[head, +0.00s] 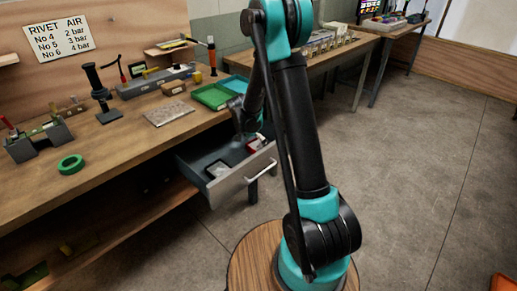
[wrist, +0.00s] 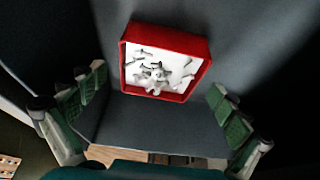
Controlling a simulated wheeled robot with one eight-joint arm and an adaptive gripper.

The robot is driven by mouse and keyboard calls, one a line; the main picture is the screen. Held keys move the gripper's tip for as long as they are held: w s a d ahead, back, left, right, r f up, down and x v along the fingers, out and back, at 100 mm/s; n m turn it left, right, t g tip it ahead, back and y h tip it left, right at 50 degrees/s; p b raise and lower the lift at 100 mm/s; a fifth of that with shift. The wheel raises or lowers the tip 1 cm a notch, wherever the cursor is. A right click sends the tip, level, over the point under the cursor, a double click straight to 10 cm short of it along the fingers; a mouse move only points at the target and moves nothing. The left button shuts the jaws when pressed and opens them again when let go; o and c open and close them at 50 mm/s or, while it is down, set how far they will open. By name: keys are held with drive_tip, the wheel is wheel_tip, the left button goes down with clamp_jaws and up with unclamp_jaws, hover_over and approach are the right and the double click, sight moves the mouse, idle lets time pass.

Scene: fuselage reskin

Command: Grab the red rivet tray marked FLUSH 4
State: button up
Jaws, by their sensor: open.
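A red tray (wrist: 207,48) with a white inside holding several small metal rivets lies on a dark grey surface in the wrist view. No marking on it can be read. In the head view a small red thing (head: 257,142), likely this tray, shows inside the open drawer (head: 232,180). My gripper (wrist: 160,98) is open, its green-padded fingers spread to the left and right of the tray's near end, apart from it. Nothing is between the fingers. In the head view my arm partly hides the drawer's inside and the gripper.
Green trays (head: 212,96) and a metal plate (head: 168,114) lie on the workbench (head: 115,150) above.

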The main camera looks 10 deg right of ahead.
drive_tip(key=shift+x, duration=0.75)
drive_tip(key=c, duration=1.5)
drive_tip(key=shift+r, duration=0.1)
